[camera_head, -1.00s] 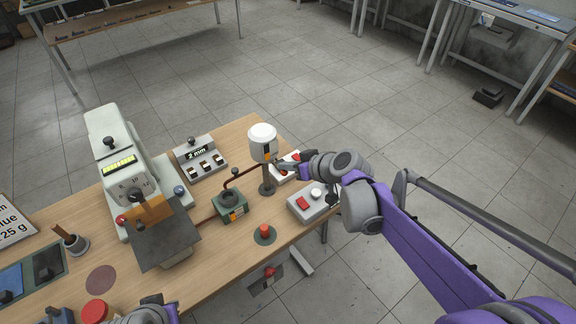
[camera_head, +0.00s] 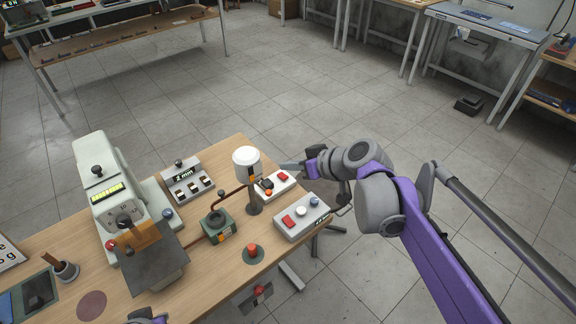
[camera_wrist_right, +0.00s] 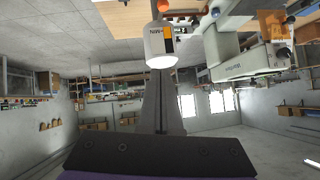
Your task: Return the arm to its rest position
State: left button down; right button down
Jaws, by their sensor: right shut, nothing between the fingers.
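My right arm (camera_head: 405,225) comes in from the right in the head view and reaches toward the bench's right end. Its gripper (camera_head: 285,166) is shut and empty, just right of a white capped cylinder on a post (camera_head: 246,165), with a gap between them in the picture. In the right wrist view the shut fingers (camera_wrist_right: 161,88) point at the same white cylinder (camera_wrist_right: 159,45). Only a small part of my left gripper (camera_head: 148,317) shows at the bottom edge of the head view, so its jaws cannot be judged.

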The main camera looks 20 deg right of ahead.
dwell(0.3)
jog(key=s+f+m+g+h, duration=0.1)
jog(key=s+f+g+h, duration=0.1)
jog(key=s+f, duration=0.5)
jog(key=s+f+m+g+h, duration=0.1)
jog(key=s+f+m+h, duration=0.1)
jog(key=s+f, duration=0.5)
jog(key=s+h, duration=0.1)
jog(key=s, duration=0.5)
jog(key=shift+a+f+g, duration=0.15)
jog(key=shift+a+g, duration=0.25)
